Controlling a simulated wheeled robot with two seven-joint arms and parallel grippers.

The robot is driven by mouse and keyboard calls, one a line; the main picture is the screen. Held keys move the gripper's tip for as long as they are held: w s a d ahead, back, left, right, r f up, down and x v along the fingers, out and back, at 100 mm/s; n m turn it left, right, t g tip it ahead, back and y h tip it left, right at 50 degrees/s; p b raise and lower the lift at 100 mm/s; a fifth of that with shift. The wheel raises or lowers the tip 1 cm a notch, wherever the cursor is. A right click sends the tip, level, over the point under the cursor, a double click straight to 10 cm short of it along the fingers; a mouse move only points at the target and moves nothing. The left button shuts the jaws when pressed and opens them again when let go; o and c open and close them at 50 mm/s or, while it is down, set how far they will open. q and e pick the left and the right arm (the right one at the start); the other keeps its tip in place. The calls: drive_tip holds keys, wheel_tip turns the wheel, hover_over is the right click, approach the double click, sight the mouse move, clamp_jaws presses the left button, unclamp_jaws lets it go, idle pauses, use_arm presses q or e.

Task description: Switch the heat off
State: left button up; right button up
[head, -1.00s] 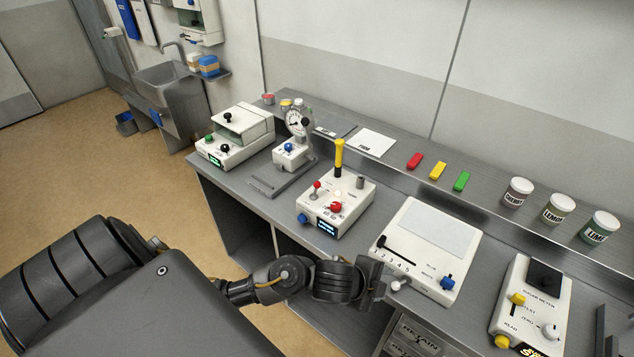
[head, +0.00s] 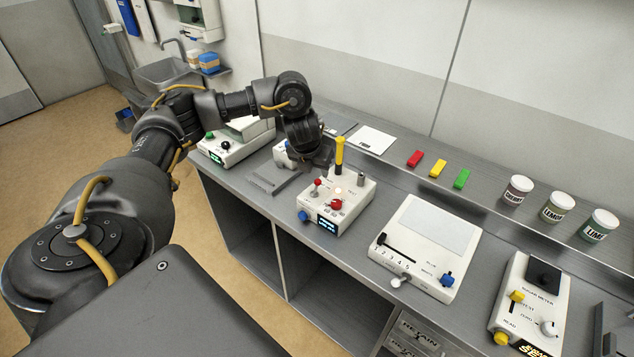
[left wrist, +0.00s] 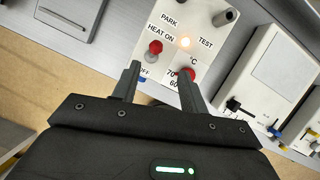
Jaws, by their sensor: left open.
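The white heat unit (head: 350,212) stands on the bench, with a yellow post, a blue knob and a lit display. Its red-balled heat switch (head: 317,182) shows in the left wrist view (left wrist: 155,46), with the ball by the "HEAT ON" label and "OFF" below. A lamp (left wrist: 184,42) beside it glows. A red dial (left wrist: 188,74) sits lower right, partly behind a finger. My left gripper (head: 324,158) is above the back of the unit in the head view. Its fingers (left wrist: 160,78) are open and empty, pointing toward the switch and dial. My right gripper is not in view.
A white slider unit (head: 425,245) stands to the right and a sugar meter (head: 530,300) farther right. A gauge press and another white unit (head: 228,150) are at left, partly behind my arm. Coloured blocks (head: 438,168) and jars (head: 557,207) line the back shelf.

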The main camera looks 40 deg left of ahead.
sight(317, 180)
use_arm(q)
drive_tip(key=b+x, duration=0.1)
drive_tip(key=x, duration=0.4)
drive_tip(key=a+b+x, duration=0.1)
drive_tip(key=x, duration=0.2)
drive_tip(key=shift+f+b, duration=0.2)
drive_tip(key=shift+b, duration=0.15)
drive_tip(key=shift+w+f, duration=0.25)
drive_tip(key=shift+f, duration=0.05)
drive_tip(key=shift+w+f+p, duration=0.2)
drive_tip(key=shift+f+p, duration=0.1)
drive_tip(key=shift+f, duration=0.3)
drive_tip(key=shift+c, duration=0.3)
